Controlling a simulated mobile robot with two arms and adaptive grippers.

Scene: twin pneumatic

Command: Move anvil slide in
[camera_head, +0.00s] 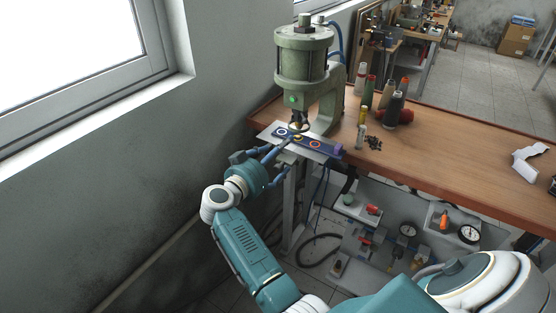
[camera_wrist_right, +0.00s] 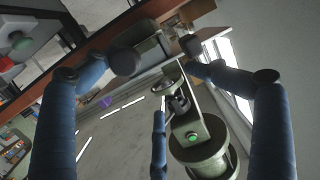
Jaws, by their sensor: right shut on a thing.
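The anvil slide (camera_head: 325,148) is a dark blue strip with coloured rings on it. It lies on a pale metal plate (camera_head: 268,131) under the green pneumatic press (camera_head: 303,62). The exact contact is too small to make out. In the right wrist view my right gripper (camera_wrist_right: 160,66) has its fingers on both sides of a grey part, and the press (camera_wrist_right: 203,140) shows below.
Several bottles (camera_head: 388,95) and a small pile of black parts (camera_head: 373,143) stand right of the press on the wooden bench (camera_head: 460,155). Grey trays with gauges (camera_head: 408,230) sit below the bench. A wall and window close off the left side.

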